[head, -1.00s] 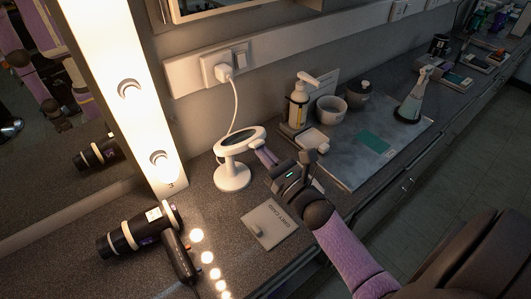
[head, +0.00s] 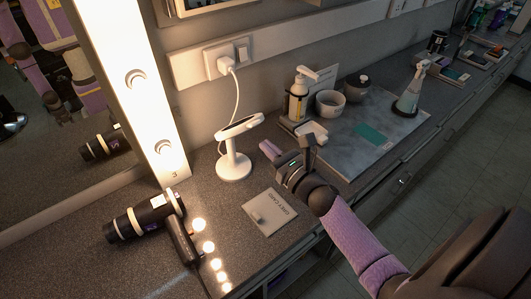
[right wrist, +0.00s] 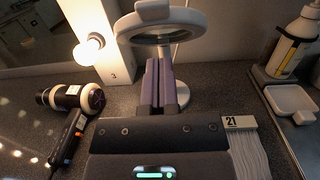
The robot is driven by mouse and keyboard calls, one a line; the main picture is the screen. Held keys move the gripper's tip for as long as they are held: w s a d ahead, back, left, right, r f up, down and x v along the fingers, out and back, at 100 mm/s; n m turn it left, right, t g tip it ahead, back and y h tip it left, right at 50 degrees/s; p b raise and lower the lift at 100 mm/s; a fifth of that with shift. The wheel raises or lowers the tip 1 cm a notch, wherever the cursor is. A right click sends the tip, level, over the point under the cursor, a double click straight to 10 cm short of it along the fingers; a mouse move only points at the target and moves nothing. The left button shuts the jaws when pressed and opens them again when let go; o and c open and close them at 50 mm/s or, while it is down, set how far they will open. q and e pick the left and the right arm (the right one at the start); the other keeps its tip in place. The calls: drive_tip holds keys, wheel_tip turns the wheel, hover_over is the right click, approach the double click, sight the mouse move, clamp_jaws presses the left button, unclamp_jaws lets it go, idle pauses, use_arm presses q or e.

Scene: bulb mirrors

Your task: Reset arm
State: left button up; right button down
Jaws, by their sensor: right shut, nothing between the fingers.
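My right gripper (head: 267,148) is over the counter, just right of a white round-topped stand (head: 234,165), and apart from it in the head view. Its two purple fingers are together with nothing between them; they also show in the right wrist view (right wrist: 157,85), in front of the stand's ring (right wrist: 158,27). My right arm reaches in from the lower right. My left gripper is not clearly in view.
A black hair dryer (head: 145,217) lies at the front left beside the lit mirror frame (head: 125,75). A grey card (head: 270,213) lies below my gripper. A pump bottle (head: 299,98), a bowl (head: 329,103) and a spray bottle (head: 409,95) stand to the right. A white cord (head: 237,95) runs from the wall plug to the stand.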

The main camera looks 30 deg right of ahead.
drive_tip(key=s+d+f, duration=0.1)
drive_tip(key=s, duration=0.9)
drive_tip(key=s+a+f+m+g+h, duration=0.1)
drive_tip(key=s+a+f+m+g, duration=0.3)
drive_tip(key=m, duration=0.8)
drive_tip(key=s+a+f+m+g, duration=0.1)
drive_tip(key=s+a+m+g, duration=0.5)
drive_tip(key=m, duration=0.6)
drive_tip(key=s+a+f+m+g+h, duration=0.1)
drive_tip(key=s+a+f+m+g, duration=0.4)
drive_tip(key=m, duration=0.6)
wheel_tip(320, 180, down, 20)
drive_tip(key=s+d+g+b, duration=0.2)
drive_tip(key=d+b, duration=0.1)
use_arm(q)
wheel_tip(320, 180, down, 6)
drive_tip(key=b, duration=0.2)
drive_tip(key=shift+s+d, duration=0.15)
drive_tip(key=shift+s, duration=0.2)
use_arm(e)
drive_tip(key=s+d+f+g, duration=0.1)
drive_tip(key=s+d+f, duration=0.1)
drive_tip(key=s+f, duration=0.8)
drive_tip(key=shift+s+d+f+h, duration=0.2)
drive_tip(key=shift+s+d+h, duration=0.1)
drive_tip(key=shift+s, duration=0.95)
